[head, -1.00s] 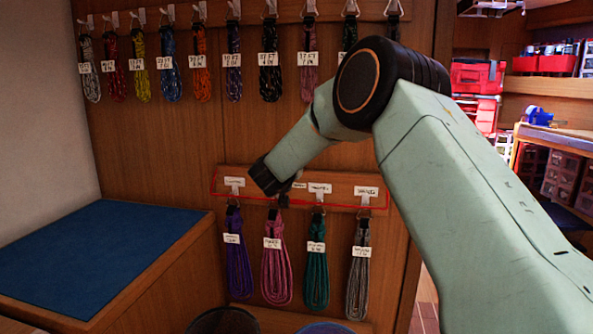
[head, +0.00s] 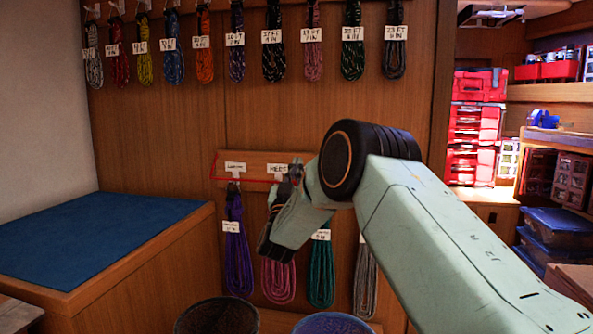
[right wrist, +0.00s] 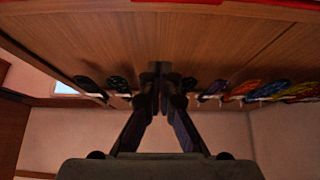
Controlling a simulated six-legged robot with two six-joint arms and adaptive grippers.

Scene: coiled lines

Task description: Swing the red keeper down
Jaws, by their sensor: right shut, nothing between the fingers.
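The red keeper (head: 240,180) is a thin red bar running along the front of the lower hook board (head: 262,158) in the head view, with its left end bent up to the board. Its right part is hidden behind my right arm. My right gripper (head: 296,166) points upward in front of the board, near the second label, its fingers shut and empty. Whether it touches the keeper cannot be told. In the right wrist view the shut fingers (right wrist: 160,70) point toward the wood panel, and a red strip shows at the top edge. My left gripper is not in view.
Purple (head: 237,250), pink (head: 278,280), teal (head: 320,275) and grey (head: 364,280) coils hang below the board. More coils hang on the upper row. A blue-topped bench (head: 100,240) stands left. Two round bins (head: 215,318) stand below.

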